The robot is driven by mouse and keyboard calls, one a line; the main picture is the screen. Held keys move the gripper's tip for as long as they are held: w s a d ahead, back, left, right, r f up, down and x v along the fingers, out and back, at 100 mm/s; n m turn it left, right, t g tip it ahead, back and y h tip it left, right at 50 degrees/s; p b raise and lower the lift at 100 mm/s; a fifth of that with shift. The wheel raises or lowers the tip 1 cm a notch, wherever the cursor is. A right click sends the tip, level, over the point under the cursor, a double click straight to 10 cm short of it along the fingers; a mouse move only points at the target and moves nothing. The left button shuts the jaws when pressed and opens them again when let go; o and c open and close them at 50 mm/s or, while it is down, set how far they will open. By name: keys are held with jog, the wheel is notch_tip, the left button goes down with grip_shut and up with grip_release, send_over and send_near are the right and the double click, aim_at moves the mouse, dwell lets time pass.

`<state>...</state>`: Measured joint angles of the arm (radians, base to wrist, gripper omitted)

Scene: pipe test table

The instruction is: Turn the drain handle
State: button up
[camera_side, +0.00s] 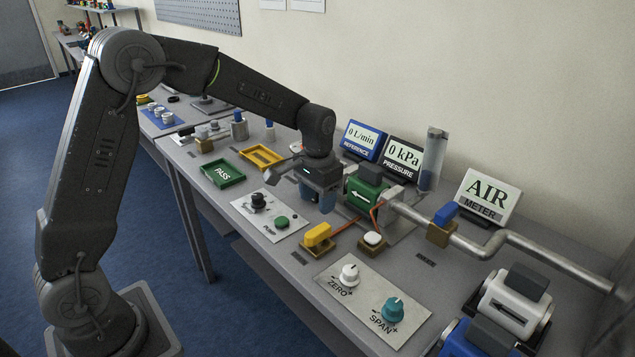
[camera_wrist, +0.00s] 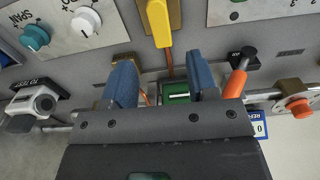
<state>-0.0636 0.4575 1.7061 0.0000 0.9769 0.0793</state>
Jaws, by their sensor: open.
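My gripper (camera_side: 318,203) is open and empty, its blue fingers pointing down over the table in front of the green device (camera_side: 366,190). In the wrist view, the fingers of my gripper (camera_wrist: 163,82) stand apart with the green device (camera_wrist: 176,93) showing between them. A yellow lever handle (camera_side: 318,234) on a brown block is right of and below my gripper in the side view. The yellow handle also shows at the top of the wrist view (camera_wrist: 157,22), beyond the fingertips and apart from them. I see no readable drain label, so which handle is the drain is not certain.
A blue handle (camera_side: 446,213) sits on the pipe (camera_side: 485,246). An orange handle (camera_wrist: 235,83) is close beside a finger in the wrist view. A ZERO/SPAN panel (camera_side: 372,300), a white button (camera_side: 373,239) and a pump panel (camera_side: 270,215) are nearby. Gauge displays (camera_side: 404,158) stand behind.

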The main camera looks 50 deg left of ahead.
jog(key=shift+r, duration=2.1)
jog(key=s+d+r+t, duration=0.2)
jog(key=s+r+t, duration=0.1)
jog(key=s+r, duration=0.7)
jog(key=s+f+t, duration=0.1)
jog(key=s+t, duration=0.1)
jog(key=s, duration=1.2)
jog(key=shift+s+d+f+t, duration=0.3)
jog(key=shift+s+d+f, duration=0.05)
jog(key=shift+d, duration=0.1)
